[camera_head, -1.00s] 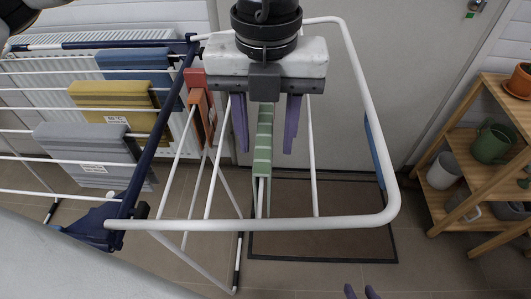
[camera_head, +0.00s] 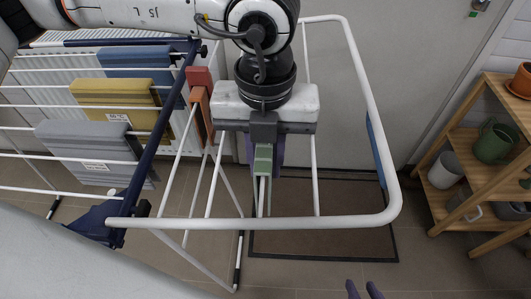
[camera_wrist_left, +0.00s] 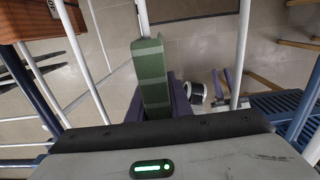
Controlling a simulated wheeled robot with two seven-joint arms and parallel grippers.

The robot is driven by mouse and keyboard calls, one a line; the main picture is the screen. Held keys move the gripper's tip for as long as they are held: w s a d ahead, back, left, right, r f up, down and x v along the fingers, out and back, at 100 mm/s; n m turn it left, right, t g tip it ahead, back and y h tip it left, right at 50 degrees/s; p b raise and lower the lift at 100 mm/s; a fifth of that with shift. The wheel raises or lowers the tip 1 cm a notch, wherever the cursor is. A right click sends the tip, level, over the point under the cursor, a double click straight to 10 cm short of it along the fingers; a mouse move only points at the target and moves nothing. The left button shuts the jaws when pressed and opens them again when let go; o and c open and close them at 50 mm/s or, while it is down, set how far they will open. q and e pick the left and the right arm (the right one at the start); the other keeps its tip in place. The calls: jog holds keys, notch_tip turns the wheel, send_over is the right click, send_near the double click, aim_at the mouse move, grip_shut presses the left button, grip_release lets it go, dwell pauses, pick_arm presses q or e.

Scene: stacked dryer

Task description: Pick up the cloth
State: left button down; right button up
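The green striped cloth (camera_head: 263,163) hangs over a white bar at the near end of the drying rack (camera_head: 330,222). It also shows in the left wrist view (camera_wrist_left: 152,75). My left gripper (camera_head: 264,150) is over it from above, with purple fingers on both sides pressed close against it; the gripper body hides its upper part in the head view. My right gripper (camera_head: 363,290) shows only as two purple fingertips at the bottom edge of the head view. They are apart with nothing between them; they also show in the left wrist view (camera_wrist_left: 222,82).
Orange (camera_head: 200,105), blue (camera_head: 135,60), yellow (camera_head: 115,95) and grey (camera_head: 85,140) cloths hang on the rack to the left. Another blue cloth (camera_head: 375,150) hangs on the right bar. A wooden shelf (camera_head: 470,165) with pots stands right. A brown mat (camera_head: 330,245) lies below.

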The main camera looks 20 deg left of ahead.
pick_arm(q)
jog(key=shift+r, duration=0.15)
notch_tip(320, 180, up, 18)
jog(key=p, duration=0.1)
dwell(0.7)
jog(key=shift+f, duration=0.2)
jog(key=shift+f+b, duration=0.9)
jog(key=shift+f, duration=0.15)
